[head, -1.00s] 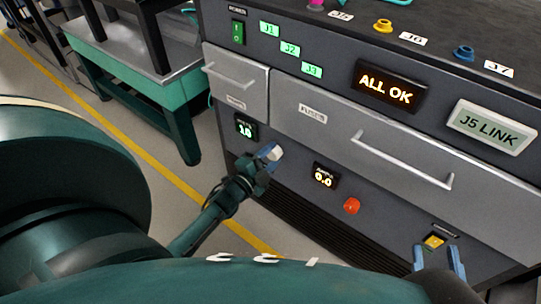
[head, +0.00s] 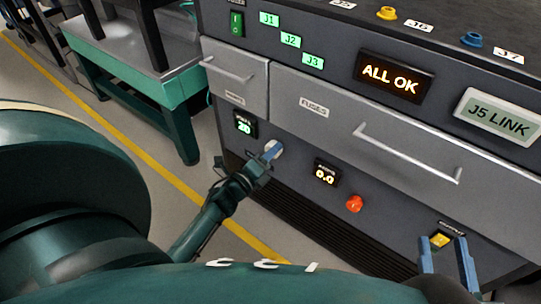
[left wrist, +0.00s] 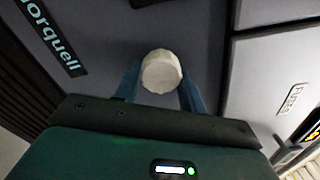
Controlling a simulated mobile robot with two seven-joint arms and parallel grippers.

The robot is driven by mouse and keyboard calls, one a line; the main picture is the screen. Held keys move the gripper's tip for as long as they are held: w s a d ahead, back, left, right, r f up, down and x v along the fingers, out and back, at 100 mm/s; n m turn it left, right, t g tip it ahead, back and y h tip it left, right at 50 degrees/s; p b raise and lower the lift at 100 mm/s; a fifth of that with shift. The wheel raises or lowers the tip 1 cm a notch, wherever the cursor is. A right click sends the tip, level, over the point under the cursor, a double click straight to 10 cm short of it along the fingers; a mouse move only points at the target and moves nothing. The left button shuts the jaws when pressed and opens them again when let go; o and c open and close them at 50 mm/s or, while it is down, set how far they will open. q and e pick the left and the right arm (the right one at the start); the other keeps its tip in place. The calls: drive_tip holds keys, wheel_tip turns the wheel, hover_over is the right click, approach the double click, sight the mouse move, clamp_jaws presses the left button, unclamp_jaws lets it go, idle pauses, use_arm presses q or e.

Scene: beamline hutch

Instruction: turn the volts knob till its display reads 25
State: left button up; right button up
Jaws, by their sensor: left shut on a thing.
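The volts display (head: 245,126) on the dark cabinet front shows green digits that look like 20. The volts knob is a pale round knob (head: 275,148) to the lower right of that display. It also shows in the left wrist view (left wrist: 161,72), between the two blue fingers. My left gripper (head: 271,151) is shut on the knob, with one finger on each side. My right gripper (head: 450,248) is at the lower right, its two blue fingers apart in front of a yellow lit output button (head: 441,240). I cannot tell whether they touch it.
An amber display (head: 326,173) reading 0.0 and a red knob (head: 354,204) are on the same panel. Drawers with bar handles (head: 405,155) stick out above. An ALL OK display (head: 393,78) and a J5 LINK display (head: 500,117) are higher up.

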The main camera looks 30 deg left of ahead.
use_arm(q)
drive_tip(key=shift+m, duration=0.4)
drive_tip(key=o, duration=1)
drive_tip(key=shift+c, duration=0.2)
drive_tip(key=shift+s, duration=0.1)
